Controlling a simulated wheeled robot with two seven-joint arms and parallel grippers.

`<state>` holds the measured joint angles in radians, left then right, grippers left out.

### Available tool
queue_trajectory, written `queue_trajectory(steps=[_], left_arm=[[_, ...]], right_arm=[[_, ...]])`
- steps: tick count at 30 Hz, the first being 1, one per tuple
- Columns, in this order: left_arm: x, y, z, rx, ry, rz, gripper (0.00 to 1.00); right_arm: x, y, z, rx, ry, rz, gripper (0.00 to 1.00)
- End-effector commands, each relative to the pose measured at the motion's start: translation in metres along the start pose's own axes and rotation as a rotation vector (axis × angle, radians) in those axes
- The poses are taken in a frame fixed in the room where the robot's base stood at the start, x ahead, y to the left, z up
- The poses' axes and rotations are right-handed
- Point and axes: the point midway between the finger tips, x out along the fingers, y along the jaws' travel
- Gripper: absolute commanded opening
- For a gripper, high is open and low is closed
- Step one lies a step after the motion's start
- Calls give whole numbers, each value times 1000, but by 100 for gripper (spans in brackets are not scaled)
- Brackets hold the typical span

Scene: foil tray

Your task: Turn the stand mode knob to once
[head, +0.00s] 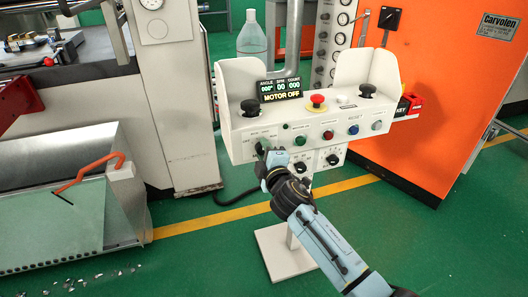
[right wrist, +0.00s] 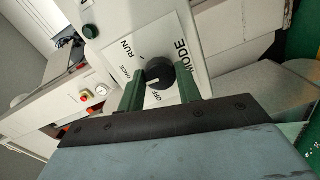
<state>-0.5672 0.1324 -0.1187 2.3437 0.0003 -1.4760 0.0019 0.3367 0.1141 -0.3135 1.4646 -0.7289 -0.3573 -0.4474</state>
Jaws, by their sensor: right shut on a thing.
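The mode knob (right wrist: 160,73) is a black round knob on a white plate, with the words MODE, RUN, ONCE and OFF around it. My right gripper (right wrist: 161,88) has its green fingers on either side of the knob and is shut on it. A pale mark on the knob lies on its lower-left side in the right wrist view; I cannot tell exactly which label it points at. In the head view my right gripper (head: 268,155) is at the lower left of the white control stand (head: 235,135) and mostly hides the knob. My left gripper is not in view.
A red emergency button (head: 317,101), several coloured buttons and two black joysticks sit on the stand. Two more black knobs (head: 333,160) are close to my right gripper. An orange machine (head: 450,100) stands at the right.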

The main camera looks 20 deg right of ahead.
Motion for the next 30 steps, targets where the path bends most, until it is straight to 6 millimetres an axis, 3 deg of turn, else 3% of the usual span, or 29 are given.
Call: queue_trajectory(steps=[12,30], left_arm=[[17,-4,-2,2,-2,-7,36],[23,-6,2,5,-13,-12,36]], right_arm=[[0,0,0,244,7,-8,11],[0,-1,0,300,8,-9,11]])
